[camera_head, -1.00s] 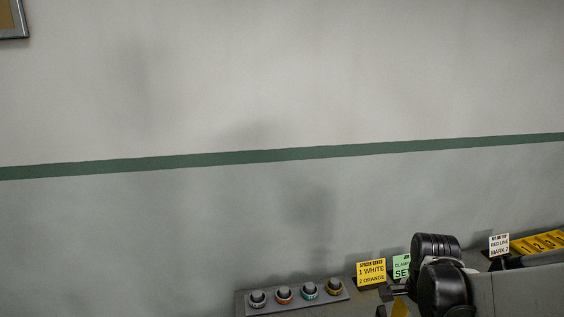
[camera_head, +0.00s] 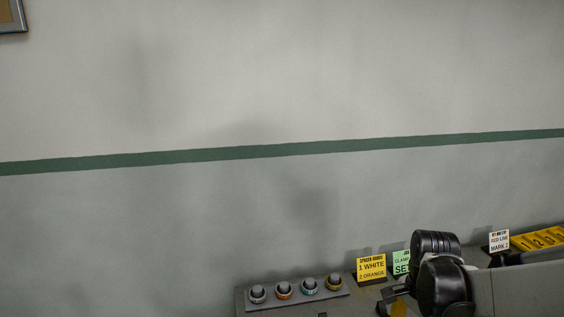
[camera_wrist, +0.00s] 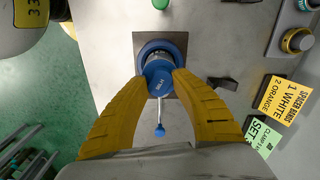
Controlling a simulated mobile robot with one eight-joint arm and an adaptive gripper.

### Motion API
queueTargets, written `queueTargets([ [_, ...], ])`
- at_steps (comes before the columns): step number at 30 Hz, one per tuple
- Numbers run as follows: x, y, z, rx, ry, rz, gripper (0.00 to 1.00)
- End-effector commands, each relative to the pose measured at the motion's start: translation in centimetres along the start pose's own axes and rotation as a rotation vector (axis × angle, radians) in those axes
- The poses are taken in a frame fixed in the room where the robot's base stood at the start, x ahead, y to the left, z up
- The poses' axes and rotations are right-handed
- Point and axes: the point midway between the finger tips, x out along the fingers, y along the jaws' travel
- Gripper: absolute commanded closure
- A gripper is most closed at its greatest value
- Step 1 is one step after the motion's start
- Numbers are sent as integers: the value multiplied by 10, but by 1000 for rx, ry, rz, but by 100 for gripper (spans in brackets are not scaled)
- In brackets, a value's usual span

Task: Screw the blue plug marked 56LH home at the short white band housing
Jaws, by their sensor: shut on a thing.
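My gripper (camera_wrist: 158,83) has its two yellow fingers closed on a blue plug (camera_wrist: 158,76), seen end-on in the wrist view. Small dark marking on the plug's face is too blurred to read. Behind the plug is a blue ring-shaped vise or housing (camera_wrist: 147,49) on a dark square base. A pale metallic part shows between the ring and the plug. I cannot tell how far the plug sits in it, nor see a white band clearly. In the head view my gripper (camera_head: 398,307) shows only partly at the bottom edge.
A thin handle with a blue knob (camera_wrist: 160,131) sticks out below the plug. A yellow sign (camera_wrist: 287,98) and a green sign (camera_wrist: 260,135) stand at the right. A strip with several coloured-ring knobs (camera_head: 296,292) lies left of the arm.

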Motion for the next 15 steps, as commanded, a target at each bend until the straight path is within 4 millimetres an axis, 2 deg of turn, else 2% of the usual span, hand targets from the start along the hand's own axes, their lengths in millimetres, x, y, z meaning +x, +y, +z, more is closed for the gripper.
queueTargets([
  [15, 2, 0, 0, -957, -1, 0, 100],
])
